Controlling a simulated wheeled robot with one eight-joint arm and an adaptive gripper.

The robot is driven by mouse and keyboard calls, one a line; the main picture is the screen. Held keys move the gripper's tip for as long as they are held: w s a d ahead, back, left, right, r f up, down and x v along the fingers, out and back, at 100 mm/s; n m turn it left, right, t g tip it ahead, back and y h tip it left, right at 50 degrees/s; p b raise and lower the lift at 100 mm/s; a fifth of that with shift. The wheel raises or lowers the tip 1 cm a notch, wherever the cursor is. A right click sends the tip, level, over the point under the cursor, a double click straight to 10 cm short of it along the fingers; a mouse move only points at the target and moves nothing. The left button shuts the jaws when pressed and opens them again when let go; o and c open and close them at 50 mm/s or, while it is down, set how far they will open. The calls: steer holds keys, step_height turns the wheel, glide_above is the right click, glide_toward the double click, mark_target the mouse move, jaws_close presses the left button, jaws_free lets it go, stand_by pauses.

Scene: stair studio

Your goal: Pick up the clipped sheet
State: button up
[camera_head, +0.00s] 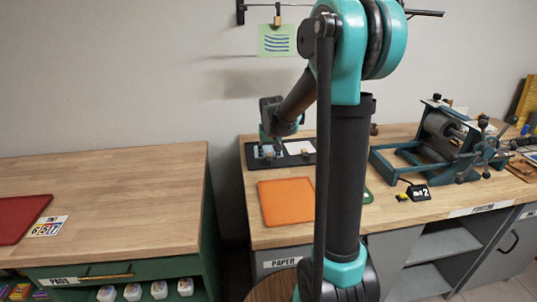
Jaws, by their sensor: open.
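My gripper (268,147) is open at the end of my arm, low over the left part of a black tray (252,160) on the right-hand bench. A pale blue sheet or block (268,149) lies at the tray's left, directly at the fingertips; I cannot tell whether they touch it. A white sheet (299,147) lies to its right on the tray, with a small tan clip-like piece at its front edge. A green sheet (278,41) with blue wavy lines hangs on the wall from a brass clip (277,21). My arm hides part of the bench.
An orange mat (287,201) lies in front of the tray. A teal roller press (440,140) stands at the right, near a small black tag marked 2 (418,192). The left bench (120,190) is mostly clear, with a red mat (20,217) at its left. A gap separates the benches.

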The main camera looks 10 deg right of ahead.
steer(key=shift+c, duration=0.6)
steer(key=c, duration=0.7)
steer(key=shift+c, duration=0.2)
steer(key=shift+r, duration=0.2)
